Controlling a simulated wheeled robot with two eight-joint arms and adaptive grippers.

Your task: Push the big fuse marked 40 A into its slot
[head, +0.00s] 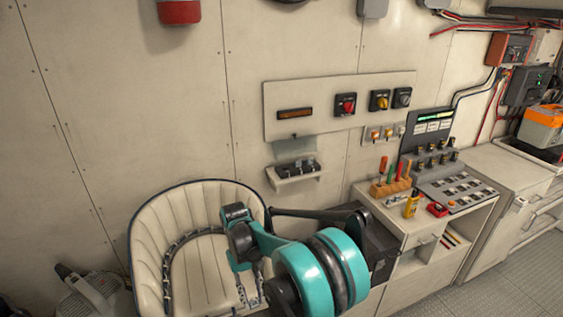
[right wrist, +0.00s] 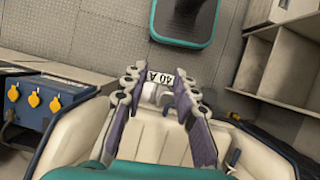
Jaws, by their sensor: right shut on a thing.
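The big fuse (right wrist: 160,78) is pale, with a white label reading 40 A, in the right wrist view. My right gripper (right wrist: 156,93) is shut on it, a finger on each side. In the head view my right gripper (head: 250,287) hangs in front of the cream seat; I cannot make out the fuse there. A small wall shelf (head: 297,172) holding dark blocks is above and right of the seat; I cannot tell whether the slot is there. My left gripper is not in view.
The cream padded seat (head: 150,232) stands below my right arm. A wall panel (head: 330,92) has knobs. Grey floor is clear at lower right.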

